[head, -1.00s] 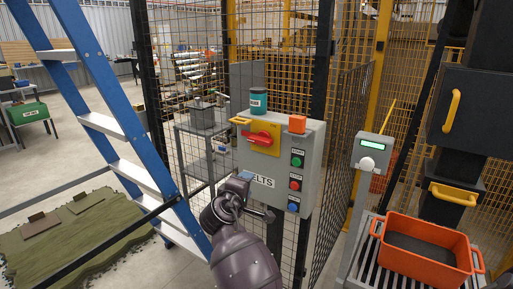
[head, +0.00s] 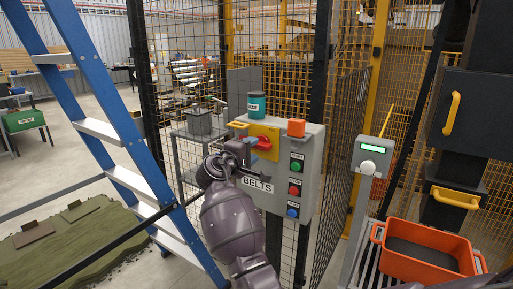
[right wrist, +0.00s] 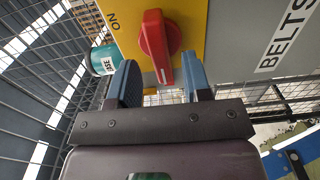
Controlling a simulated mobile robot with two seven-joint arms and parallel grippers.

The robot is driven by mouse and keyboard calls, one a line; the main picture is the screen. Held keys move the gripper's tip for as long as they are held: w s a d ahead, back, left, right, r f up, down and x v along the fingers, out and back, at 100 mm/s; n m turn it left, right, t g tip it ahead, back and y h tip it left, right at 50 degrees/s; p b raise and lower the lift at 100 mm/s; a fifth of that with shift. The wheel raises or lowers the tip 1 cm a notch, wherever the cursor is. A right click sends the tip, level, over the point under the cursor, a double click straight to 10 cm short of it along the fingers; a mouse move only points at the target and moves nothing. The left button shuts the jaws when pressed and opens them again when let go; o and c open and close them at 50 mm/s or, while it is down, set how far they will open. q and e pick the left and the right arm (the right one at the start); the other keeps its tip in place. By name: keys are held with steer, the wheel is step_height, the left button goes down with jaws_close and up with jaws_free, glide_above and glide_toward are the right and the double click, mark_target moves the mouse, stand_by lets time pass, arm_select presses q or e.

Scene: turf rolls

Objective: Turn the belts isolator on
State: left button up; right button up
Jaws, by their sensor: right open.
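The grey BELTS box (head: 307,172) hangs on the mesh fence in the head view. Its red isolator handle (head: 264,142) sits on a yellow plate (head: 272,130) at the upper left and is partly hidden by my right gripper (head: 240,150). In the right wrist view the red handle (right wrist: 155,42) stands out from the yellow plate (right wrist: 190,22), with an ON label beside it. My right gripper's fingers (right wrist: 160,82) are open, one to each side of the handle's near end. I cannot tell whether they touch it. My left gripper is not in view.
Green, red and blue buttons (head: 294,188) line the box's right side. A teal tin (head: 256,104) and an orange block (head: 296,127) are on top. A blue ladder (head: 95,110) stands left; an orange crate (head: 428,270) is at lower right.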

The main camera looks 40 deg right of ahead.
mark_target(256, 147)
steer(key=shift+x, duration=1.5)
jaws_close()
